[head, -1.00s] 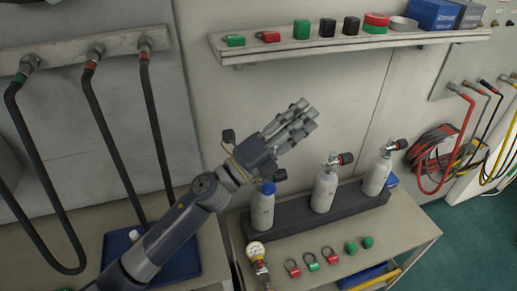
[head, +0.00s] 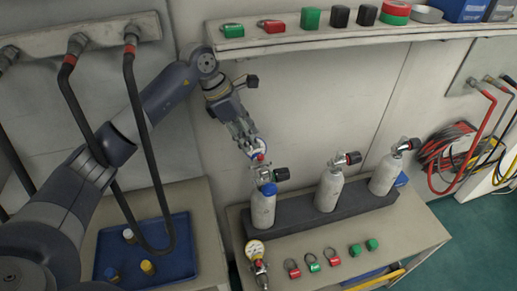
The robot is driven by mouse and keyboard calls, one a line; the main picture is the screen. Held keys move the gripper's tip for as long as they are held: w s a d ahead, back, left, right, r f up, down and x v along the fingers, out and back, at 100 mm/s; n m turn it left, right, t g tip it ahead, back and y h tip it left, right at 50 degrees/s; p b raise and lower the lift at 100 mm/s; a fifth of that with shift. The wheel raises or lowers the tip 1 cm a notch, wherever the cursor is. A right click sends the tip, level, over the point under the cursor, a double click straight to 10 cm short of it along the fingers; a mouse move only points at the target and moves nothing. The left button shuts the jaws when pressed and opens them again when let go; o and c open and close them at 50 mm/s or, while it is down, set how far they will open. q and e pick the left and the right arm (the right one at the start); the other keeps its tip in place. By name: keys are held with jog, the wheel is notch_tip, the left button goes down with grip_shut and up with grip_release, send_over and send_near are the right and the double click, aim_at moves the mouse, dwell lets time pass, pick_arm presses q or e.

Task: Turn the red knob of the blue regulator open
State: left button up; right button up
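My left gripper (head: 247,138) points down at the regulator from above. Its fingers overlap the regulator in the picture and hide part of it. I cannot tell whether they touch it or have closed on it. My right gripper is not in view.
Two more valved cylinders (head: 328,190) stand in the dark rack (head: 300,213). A gauge (head: 255,248) and several red and green rings and caps lie in front. A shelf (head: 320,42) runs above. Hoses hang at left over a blue tray (head: 187,262) with small bottles.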

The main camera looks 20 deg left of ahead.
aim_at(260, 156)
pick_arm(q)
jog(key=p+x, duration=0.2)
jog(key=x, duration=0.4)
jog(key=shift+f+p, duration=0.2)
jog(key=shift+p, duration=0.1)
jog(key=shift+d+f, duration=0.15)
jog(key=shift+f, duration=0.35)
jog(key=shift+c, duration=0.2)
grip_shut()
